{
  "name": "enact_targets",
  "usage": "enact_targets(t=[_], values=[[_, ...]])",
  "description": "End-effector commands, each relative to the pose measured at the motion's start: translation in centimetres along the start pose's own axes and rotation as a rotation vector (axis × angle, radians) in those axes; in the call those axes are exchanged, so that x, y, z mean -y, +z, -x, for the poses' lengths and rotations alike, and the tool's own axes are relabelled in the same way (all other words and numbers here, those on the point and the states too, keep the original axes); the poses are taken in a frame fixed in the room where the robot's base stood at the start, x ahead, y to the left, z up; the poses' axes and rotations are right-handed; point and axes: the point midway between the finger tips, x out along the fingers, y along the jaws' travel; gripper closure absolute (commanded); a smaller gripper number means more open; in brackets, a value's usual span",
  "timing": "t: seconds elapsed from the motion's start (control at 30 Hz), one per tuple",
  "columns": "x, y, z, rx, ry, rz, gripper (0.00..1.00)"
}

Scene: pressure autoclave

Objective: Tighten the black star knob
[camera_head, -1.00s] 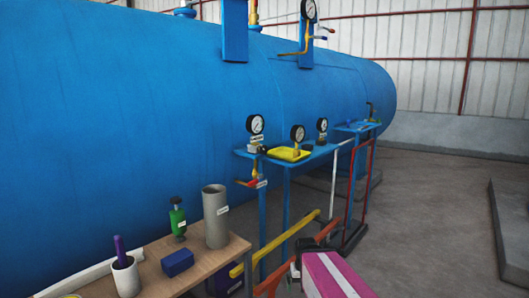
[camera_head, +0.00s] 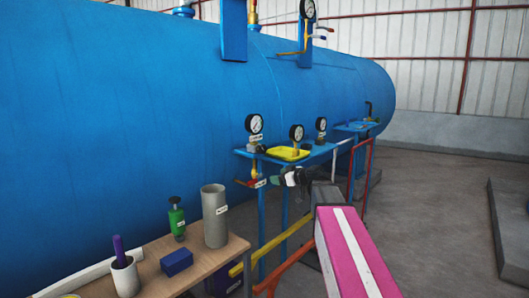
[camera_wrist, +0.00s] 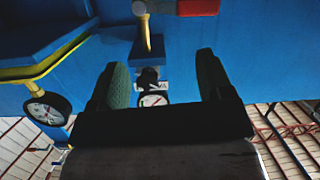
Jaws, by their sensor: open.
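A small black knob-like shape (camera_wrist: 149,75) shows in the wrist view, just above a white label and a round gauge (camera_wrist: 152,100); its star form is too dark to make out. In the head view this appears to be the dark knob (camera_head: 261,149) at the foot of the left gauge (camera_head: 254,124) on the blue shelf. My gripper (camera_wrist: 160,60) is open, its two green fingers apart, with the black shape seen between them. Nothing is held. In the head view my gripper (camera_head: 282,181) is below and right of the knob, apart from it.
A yellow tray (camera_head: 280,154) with a second gauge (camera_head: 297,132) sits on the blue shelf (camera_head: 317,152). A red valve handle (camera_head: 246,184) hangs below the shelf. A wooden table (camera_head: 207,264) stands front left. Blue tank (camera_head: 120,130) behind.

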Motion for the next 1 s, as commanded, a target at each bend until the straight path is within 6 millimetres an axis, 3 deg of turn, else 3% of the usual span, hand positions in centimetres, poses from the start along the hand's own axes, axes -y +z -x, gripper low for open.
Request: enact_targets(t=[0.03,0.1,0.27,0.47,0.8,1.0], values=[[-1.4,-2.4,0.2,-0.059,0.019,0.047,0.27],[-2.5,-4.9,0.6,-0.128,0.046,0.105,0.27],[-3.7,-8.0,1.3,-0.21,0.084,0.176,0.27],[-4.1,-8.7,0.1,-0.222,0.089,0.188,0.27],[-4.5,-9.9,-5.7,-0.221,0.087,0.185,0.27],[-4.6,-10.5,-8.1,-0.22,0.088,0.185,0.27]])
